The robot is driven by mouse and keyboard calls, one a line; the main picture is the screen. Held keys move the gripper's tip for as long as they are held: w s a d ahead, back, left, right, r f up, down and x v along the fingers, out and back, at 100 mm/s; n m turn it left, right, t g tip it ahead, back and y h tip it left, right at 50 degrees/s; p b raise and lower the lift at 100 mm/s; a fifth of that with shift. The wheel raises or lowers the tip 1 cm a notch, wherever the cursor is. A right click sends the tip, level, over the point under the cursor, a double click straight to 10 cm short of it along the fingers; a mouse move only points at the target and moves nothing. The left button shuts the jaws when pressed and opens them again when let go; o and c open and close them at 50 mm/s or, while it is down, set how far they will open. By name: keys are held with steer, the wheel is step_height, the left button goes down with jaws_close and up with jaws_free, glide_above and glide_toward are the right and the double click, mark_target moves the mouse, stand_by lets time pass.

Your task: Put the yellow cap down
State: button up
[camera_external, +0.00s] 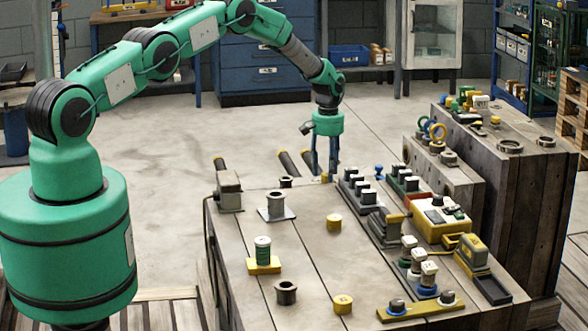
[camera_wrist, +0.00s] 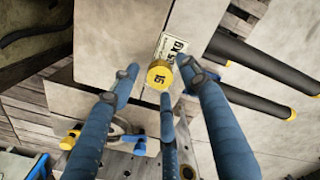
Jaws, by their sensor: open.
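A round yellow cap (camera_wrist: 160,75) with dark characters on its top shows between my fingertips in the wrist view. My gripper (camera_wrist: 160,82) has three blue fingers spread around it, with a visible gap at the left finger; contact at the right finger is unclear. In the external view my gripper (camera_external: 325,166) points down at the far edge of the wooden bench (camera_external: 315,250). A small yellow patch (camera_external: 324,178) shows below its fingers, probably this cap. Whether the cap rests on the surface is hard to tell. Two other yellow caps (camera_external: 334,222) (camera_external: 343,303) stand on the bench.
A weight label (camera_wrist: 172,48) lies beside the cap. Dark rods (camera_wrist: 268,66) with yellow ends are to the right in the wrist view. Black-topped blocks (camera_external: 358,187) stand right of my gripper, and a metal flanged piece (camera_external: 276,207) to its left. The bench middle has bare room.

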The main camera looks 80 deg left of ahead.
step_height(320, 180, up, 11)
steer(key=p, duration=0.2)
stand_by(0.3)
stand_by(0.5)
steer(key=shift+r, duration=0.1)
